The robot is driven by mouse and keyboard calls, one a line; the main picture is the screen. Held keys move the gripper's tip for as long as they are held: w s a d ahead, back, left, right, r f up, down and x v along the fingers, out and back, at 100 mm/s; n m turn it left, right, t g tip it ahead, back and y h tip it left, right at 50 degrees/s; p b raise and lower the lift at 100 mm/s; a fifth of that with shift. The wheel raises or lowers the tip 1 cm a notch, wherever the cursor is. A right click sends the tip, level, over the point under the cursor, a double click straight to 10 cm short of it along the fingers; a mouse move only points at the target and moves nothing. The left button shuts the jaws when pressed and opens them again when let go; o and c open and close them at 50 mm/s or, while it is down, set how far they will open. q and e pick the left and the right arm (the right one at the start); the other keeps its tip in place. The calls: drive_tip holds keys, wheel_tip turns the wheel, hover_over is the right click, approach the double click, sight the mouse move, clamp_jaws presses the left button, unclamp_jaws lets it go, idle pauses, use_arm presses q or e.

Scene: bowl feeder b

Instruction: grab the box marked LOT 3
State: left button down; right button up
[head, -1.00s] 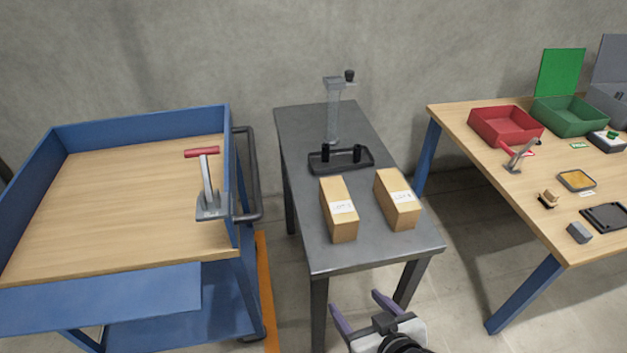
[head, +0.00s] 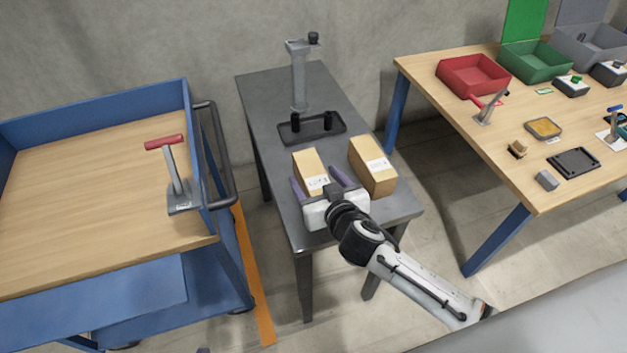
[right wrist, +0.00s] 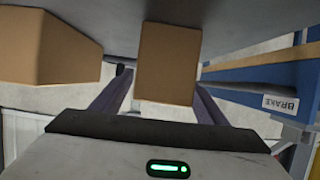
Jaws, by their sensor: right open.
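Two brown cardboard boxes with white labels lie side by side on the narrow grey table (head: 262,105). The left box (head: 307,162) has a label that seems to read LOT 3, though the print is small. The right box (head: 370,160) has a label too blurred to read surely. My right gripper (head: 316,179) is open, its purple fingers on either side of the left box's near end. In the right wrist view this box (right wrist: 168,55) stands between the fingers, with no clear contact, and the other box (right wrist: 45,50) is at the left. A small purple tip at the head view's bottom edge may be my left gripper.
A black tray-like holder (head: 312,128) and a grey post stand (head: 298,78) are behind the boxes. A blue cart (head: 90,125) with a red-handled tool (head: 175,180) is at left. A workbench (head: 440,110) with bins is at right.

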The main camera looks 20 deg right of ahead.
drive_tip(key=shift+w+f, duration=0.3)
drive_tip(key=shift+w, duration=0.35)
drive_tip(key=c, duration=1.3)
drive_tip(key=shift+a+r, duration=0.1)
drive_tip(key=shift+c, duration=1.1)
